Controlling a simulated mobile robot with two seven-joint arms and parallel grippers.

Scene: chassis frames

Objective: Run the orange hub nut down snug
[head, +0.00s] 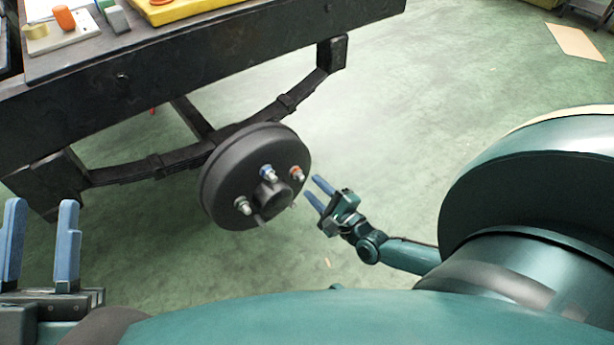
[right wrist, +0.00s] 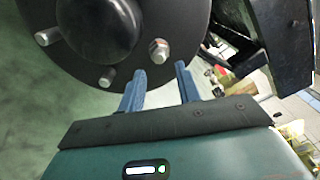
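The orange hub nut (head: 297,173) sits on a stud at the right of the dark round hub (head: 225,185) in the head view. My left gripper (head: 42,225) is open and empty at the far left. How far the nut is threaded down I cannot tell.
A blue-marked nut (head: 267,173) and another nut (head: 242,204) sit on other studs, around the central hub cap (head: 272,195). The dark chassis rail (head: 200,65) and leaf spring (head: 300,92) are above and behind. The green floor to the right is mostly clear.

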